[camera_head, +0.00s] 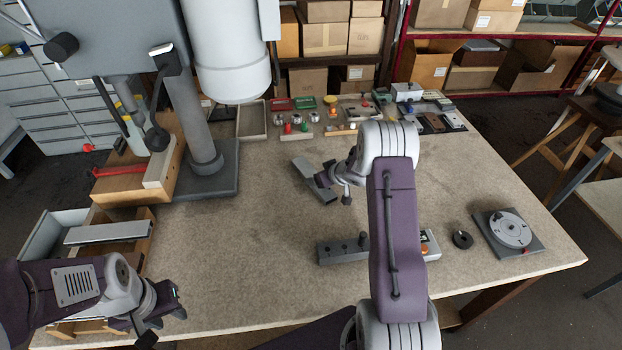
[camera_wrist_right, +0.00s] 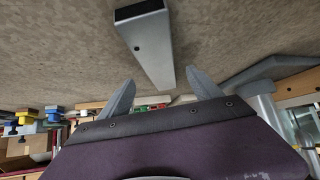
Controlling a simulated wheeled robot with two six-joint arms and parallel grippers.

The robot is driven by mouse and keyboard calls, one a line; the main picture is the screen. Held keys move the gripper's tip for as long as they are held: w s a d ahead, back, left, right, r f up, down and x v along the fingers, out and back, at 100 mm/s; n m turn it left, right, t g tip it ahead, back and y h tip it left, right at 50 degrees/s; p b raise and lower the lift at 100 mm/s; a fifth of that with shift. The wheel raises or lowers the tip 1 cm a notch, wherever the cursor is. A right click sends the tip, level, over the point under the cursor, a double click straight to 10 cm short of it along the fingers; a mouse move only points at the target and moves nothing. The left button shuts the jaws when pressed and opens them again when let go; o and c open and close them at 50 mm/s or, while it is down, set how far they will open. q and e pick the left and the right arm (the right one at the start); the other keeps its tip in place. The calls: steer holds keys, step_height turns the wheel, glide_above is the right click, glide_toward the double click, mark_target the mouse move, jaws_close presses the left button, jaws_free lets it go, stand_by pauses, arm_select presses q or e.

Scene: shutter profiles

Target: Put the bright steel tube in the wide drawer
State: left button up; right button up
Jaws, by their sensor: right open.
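A grey metal tube (camera_head: 305,168) lies flat on the workbench, left of my right gripper in the head view; I cannot tell whether it is the bright steel one. In the right wrist view the tube (camera_wrist_right: 150,50) shows a dark end face and its far end points between the fingers. My right gripper (camera_head: 335,187) is open and empty, close to the tube; its spread fingers also show in the wrist view (camera_wrist_right: 161,78). My left gripper (camera_head: 160,312) is at the lower left, beside an open drawer (camera_head: 146,232); its finger opening is unclear. Another grey profile (camera_head: 107,233) lies across that drawer.
A grey machine column (camera_head: 195,120) stands on the bench at the back left. A block with black knobs (camera_head: 342,249), a black ring (camera_head: 462,239) and a round dial plate (camera_head: 508,230) are near the front right. Small parts and trays line the back. The bench centre-left is clear.

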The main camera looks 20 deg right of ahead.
steer(key=x, duration=0.5)
steer(key=shift+w, duration=0.15)
steer(key=shift+r, duration=0.1)
steer(key=c, duration=0.4)
jaws_close()
